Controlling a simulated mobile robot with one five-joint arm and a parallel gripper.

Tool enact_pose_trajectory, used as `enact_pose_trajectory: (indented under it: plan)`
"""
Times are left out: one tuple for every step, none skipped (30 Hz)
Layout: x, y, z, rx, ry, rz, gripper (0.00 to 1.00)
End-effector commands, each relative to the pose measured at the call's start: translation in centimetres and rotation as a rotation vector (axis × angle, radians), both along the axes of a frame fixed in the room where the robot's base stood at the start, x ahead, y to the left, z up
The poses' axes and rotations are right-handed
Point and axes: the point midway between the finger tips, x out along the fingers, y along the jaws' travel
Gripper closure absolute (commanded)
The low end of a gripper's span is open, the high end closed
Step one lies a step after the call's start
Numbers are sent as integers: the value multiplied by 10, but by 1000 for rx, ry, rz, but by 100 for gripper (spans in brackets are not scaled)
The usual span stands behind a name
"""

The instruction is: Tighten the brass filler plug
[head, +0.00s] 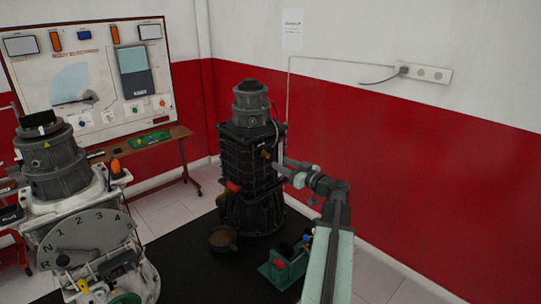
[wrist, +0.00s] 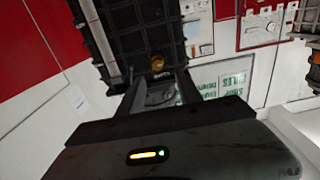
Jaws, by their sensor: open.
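The brass filler plug (head: 266,154) is a small brass-coloured spot on the side of the tall black engine unit (head: 240,160). In the wrist view the plug (wrist: 158,63) shows on the dark ribbed casing (wrist: 135,30), just beyond the fingertips and roughly midway between them. My gripper (head: 279,160) is at the right side of the engine in the head view, close to the plug. In the wrist view my gripper (wrist: 157,78) is open and empty, with its two dark fingers apart. I cannot tell the exact gap between the fingertips and the plug.
A grey gearbox trainer (head: 85,235) with a numbered dial stands at the left. A bowl (head: 223,239) and a green fixture with red parts (head: 285,262) sit on the black mat (head: 190,270). A side table (head: 150,148) stands behind. A red-and-white wall (head: 400,150) runs along the right.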

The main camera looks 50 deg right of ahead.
Motion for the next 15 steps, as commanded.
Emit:
enact_pose_trajectory:
  plan:
    - [3, -2, 0, 0, 1, -2, 58]
    - [5, -4, -1, 1, 1, -4, 58]
    - [10, -6, -1, 1, 1, -5, 58]
    - [15, -7, -1, 1, 1, -6, 58]
    - [20, -8, -1, 1, 2, -7, 58]
    - [27, -10, -1, 1, 2, -10, 58]
    - [32, -12, -1, 2, 2, -11, 58]
    - [37, -13, -1, 2, 2, -12, 58]
    - [43, -14, -1, 2, 2, -14, 58]
    - [48, -15, -1, 2, 2, -15, 58]
    - [52, -16, -1, 2, 2, -16, 58]
    - [56, -17, -1, 2, 2, -17, 58]
    - [58, -17, -1, 2, 2, -18, 58]
    - [60, -17, -1, 2, 2, -19, 58]
    - [62, -18, -1, 2, 3, -20, 58]
